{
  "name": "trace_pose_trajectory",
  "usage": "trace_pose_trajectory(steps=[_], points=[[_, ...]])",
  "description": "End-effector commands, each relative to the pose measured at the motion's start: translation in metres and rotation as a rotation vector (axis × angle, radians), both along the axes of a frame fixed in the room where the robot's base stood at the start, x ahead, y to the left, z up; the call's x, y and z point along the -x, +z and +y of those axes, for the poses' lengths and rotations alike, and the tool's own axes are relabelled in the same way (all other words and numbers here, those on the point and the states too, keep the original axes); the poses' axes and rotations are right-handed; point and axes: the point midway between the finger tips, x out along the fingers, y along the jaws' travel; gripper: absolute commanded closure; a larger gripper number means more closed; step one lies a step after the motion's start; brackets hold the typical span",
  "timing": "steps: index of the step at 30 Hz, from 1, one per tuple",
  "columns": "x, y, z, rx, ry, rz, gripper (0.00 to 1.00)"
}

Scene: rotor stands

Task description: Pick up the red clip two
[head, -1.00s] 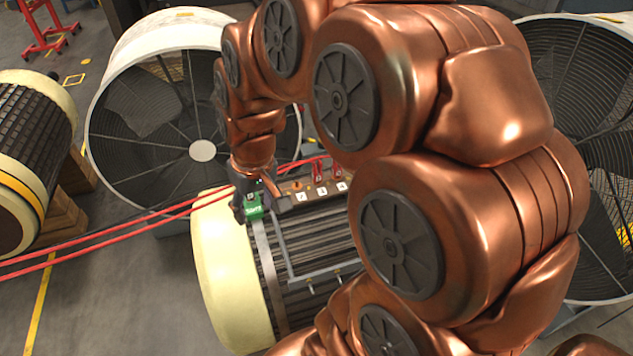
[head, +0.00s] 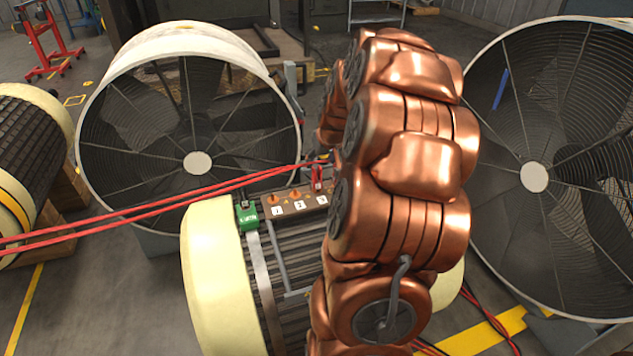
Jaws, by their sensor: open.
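A red clip (head: 318,177) stands upright on the brown terminal board (head: 288,208), above the label that reads 3. The posts at labels 1 and 2 are bare orange studs. I cannot read any number on the clip. Anything on the board further right is hidden behind my copper arm. My gripper does not show; my wrist and arm links hide it, close to the right of the visible red clip.
A green clip (head: 248,217) sits left of the board on the cream-rimmed rotor (head: 212,275). Red cables (head: 130,213) run left from the board. Large fans stand behind left (head: 150,130) and right (head: 560,130). Another rotor (head: 35,150) stands far left.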

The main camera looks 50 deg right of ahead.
Motion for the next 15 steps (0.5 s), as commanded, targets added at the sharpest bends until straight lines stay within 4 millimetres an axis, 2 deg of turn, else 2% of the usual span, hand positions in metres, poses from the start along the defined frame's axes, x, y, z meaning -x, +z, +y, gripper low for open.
trace_pose_trajectory(steps=[8,15], points=[[-0.008,-0.017,-0.001,-0.002,0.0,0.001,0.43],[-0.02,-0.045,-0.004,-0.002,0.0,0.002,0.43]])
